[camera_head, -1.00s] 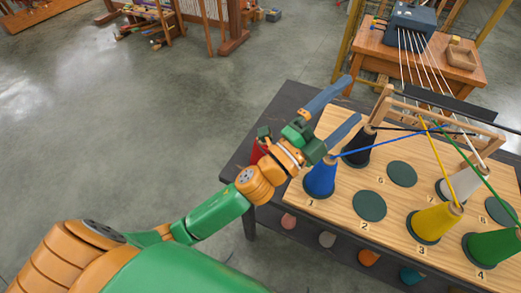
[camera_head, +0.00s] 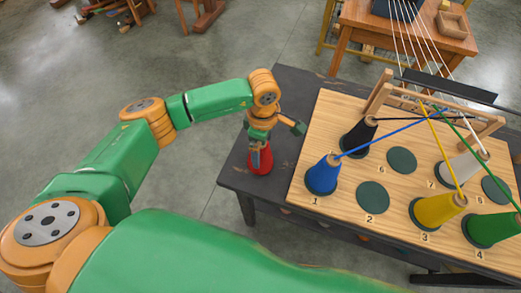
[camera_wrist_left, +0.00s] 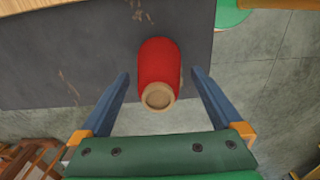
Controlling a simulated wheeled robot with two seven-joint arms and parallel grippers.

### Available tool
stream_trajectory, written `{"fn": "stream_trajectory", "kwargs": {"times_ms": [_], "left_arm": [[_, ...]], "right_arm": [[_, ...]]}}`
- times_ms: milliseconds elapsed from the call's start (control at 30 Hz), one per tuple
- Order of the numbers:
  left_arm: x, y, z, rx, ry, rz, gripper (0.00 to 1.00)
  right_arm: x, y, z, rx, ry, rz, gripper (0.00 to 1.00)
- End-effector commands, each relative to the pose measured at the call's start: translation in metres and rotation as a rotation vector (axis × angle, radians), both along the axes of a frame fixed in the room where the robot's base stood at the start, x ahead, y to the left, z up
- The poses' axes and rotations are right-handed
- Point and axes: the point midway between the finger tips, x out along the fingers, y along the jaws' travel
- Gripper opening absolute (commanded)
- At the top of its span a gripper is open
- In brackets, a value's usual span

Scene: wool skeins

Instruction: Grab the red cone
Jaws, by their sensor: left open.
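The red cone (camera_head: 262,165) stands on the left end of the dark table, off the pegboard. In the left wrist view the red cone (camera_wrist_left: 158,62) shows its tan tip towards the camera, between the two blue fingers. My left gripper (camera_head: 257,152) points down over the cone and partly hides it in the head view. Its fingers (camera_wrist_left: 159,76) are spread on either side of the cone, with visible gaps in that view. Whether the fingers reach down beside the cone's body is hard to tell. My right gripper is not in view.
A wooden board (camera_head: 335,115) with numbered dark discs lies right of the red cone. The blue cone (camera_head: 322,175) is nearest, with black, yellow, white and green cones beyond. Yarns run from them to a wooden frame (camera_head: 440,108). The table's left edge is close to the red cone.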

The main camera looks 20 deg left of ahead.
Motion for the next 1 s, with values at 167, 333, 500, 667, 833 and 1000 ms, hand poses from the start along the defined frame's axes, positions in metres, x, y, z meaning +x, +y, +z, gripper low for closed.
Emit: {"fn": "stream_trajectory", "kwargs": {"times_ms": [167,333,500,667,833,1000], "left_arm": [[-0.0004,-0.0003,-0.0144,-0.001,-0.001,0.0,1.0],[-0.0002,-0.0006,-0.0144,-0.003,-0.001,-0.001,0.92],[-0.0002,-0.0008,-0.0142,-0.003,-0.001,0.0,0.46],[-0.0001,-0.0008,-0.0139,-0.004,-0.001,0.0,0.05],[0.0,-0.0009,-0.0136,-0.004,-0.002,0.0,0.05],[0.0011,-0.0009,-0.0049,-0.004,-0.004,0.0,0.05]], "right_arm": [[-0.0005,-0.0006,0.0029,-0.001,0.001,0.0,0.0],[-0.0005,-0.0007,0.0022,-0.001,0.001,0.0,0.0],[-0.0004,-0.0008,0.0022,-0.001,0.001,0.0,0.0],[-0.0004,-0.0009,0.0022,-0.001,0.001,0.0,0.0],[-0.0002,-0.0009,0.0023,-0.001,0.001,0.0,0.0],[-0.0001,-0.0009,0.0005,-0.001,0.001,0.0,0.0]]}}
